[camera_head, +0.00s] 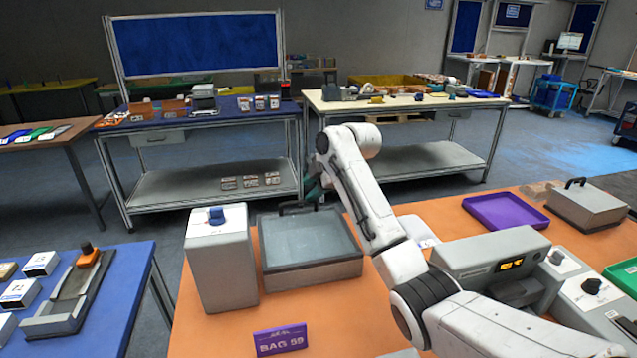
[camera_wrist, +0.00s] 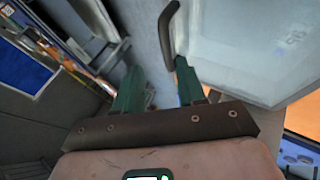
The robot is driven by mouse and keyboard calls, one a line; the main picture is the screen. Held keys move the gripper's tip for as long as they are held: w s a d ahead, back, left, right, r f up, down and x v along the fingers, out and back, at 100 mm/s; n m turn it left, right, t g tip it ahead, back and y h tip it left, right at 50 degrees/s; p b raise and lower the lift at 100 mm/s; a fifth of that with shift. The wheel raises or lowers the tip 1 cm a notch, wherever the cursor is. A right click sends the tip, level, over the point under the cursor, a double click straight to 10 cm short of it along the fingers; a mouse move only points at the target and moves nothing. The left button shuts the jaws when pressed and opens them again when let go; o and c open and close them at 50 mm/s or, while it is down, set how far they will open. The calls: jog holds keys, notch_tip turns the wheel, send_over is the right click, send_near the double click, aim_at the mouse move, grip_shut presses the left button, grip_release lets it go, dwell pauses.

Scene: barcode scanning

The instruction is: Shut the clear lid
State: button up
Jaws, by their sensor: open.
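The clear lid (camera_head: 308,238) is a grey see-through panel on a grey box (camera_head: 315,275) on the orange table. It looks flat or nearly flat across the box top; I cannot tell if it is fully seated. Its dark handle (camera_head: 297,204) is at the far edge. In the wrist view the lid (camera_wrist: 245,45) fills the upper right and the handle (camera_wrist: 167,30) stands just beyond my fingers. My gripper (camera_wrist: 157,68) is open, with green fingers and nothing clearly between them. The handle's lower end is close to the right finger; contact is unclear. In the head view my arm partly hides the gripper.
A grey box with a blue knob (camera_head: 218,250) stands close left of the lidded box. A purple sign (camera_head: 280,339) is in front. A scanner-like unit with an orange display (camera_head: 490,262), a purple tray (camera_head: 505,210) and another handled grey box (camera_head: 588,206) are to the right.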

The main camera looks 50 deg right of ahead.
jog(key=shift+v, duration=1.9)
